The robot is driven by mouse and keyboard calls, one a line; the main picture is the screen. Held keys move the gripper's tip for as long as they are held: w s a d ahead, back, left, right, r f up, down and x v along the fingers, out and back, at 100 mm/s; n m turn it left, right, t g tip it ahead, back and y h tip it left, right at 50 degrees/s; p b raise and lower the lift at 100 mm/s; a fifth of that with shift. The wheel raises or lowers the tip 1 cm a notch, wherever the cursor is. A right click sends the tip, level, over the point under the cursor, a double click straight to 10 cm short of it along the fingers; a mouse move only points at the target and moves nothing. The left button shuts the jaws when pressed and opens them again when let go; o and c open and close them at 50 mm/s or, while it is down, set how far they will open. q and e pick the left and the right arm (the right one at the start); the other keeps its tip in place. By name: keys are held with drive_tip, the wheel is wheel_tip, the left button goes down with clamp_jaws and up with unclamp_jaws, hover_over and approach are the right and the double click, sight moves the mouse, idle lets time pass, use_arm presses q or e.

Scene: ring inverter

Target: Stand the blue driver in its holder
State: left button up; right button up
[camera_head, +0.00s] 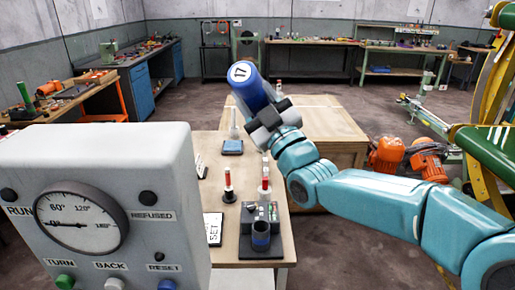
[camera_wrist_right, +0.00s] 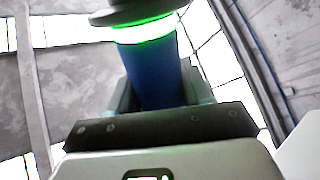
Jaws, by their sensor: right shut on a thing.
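The blue driver (camera_head: 253,94) is a thick blue cylinder with a white end marked 17. My right gripper (camera_head: 272,118) is shut on it and holds it up in the air, tilted, with the marked end up and to the left. In the right wrist view the blue body (camera_wrist_right: 155,80) sits between the jaws, below a dark end with a bright green ring. A dark cup with a blue band (camera_head: 261,240), which looks like the holder, stands on a black base at the table's near end, below the gripper in the picture. My left gripper is out of view.
A grey control box (camera_head: 130,160) with a dial and buttons fills the near left. A wooden crate (camera_head: 315,150) stands behind.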

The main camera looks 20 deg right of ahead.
drive_tip(key=w+f+m+h, duration=0.1)
drive_tip(key=f+m, duration=0.1)
drive_tip(key=w+d+f+m+g+h+p, duration=0.1)
drive_tip(key=f+m+h, duration=0.1)
drive_tip(key=w+d+f+m+g+h, duration=0.1)
drive_tip(key=f+m+h, duration=0.1)
drive_tip(key=f, duration=0.1)
drive_tip(key=shift+w+m, duration=0.3)
wheel_tip(320, 180, down, 11)
drive_tip(key=w+d+m+g+h+p, duration=0.1)
drive_tip(key=w+m+g+h, duration=0.1)
drive_tip(key=m+h, duration=0.1)
drive_tip(key=shift+d+m+g+p, duration=0.25)
drive_tip(key=shift+m+g+p, duration=0.1)
drive_tip(key=shift+m, duration=0.45)
drive_tip(key=shift+w, duration=0.1)
wheel_tip(320, 180, down, 16)
drive_tip(key=b, duration=1.8)
drive_tip(key=shift+f, duration=0.15)
drive_tip(key=shift+f+b, duration=0.25)
drive_tip(key=shift+b, duration=0.1)
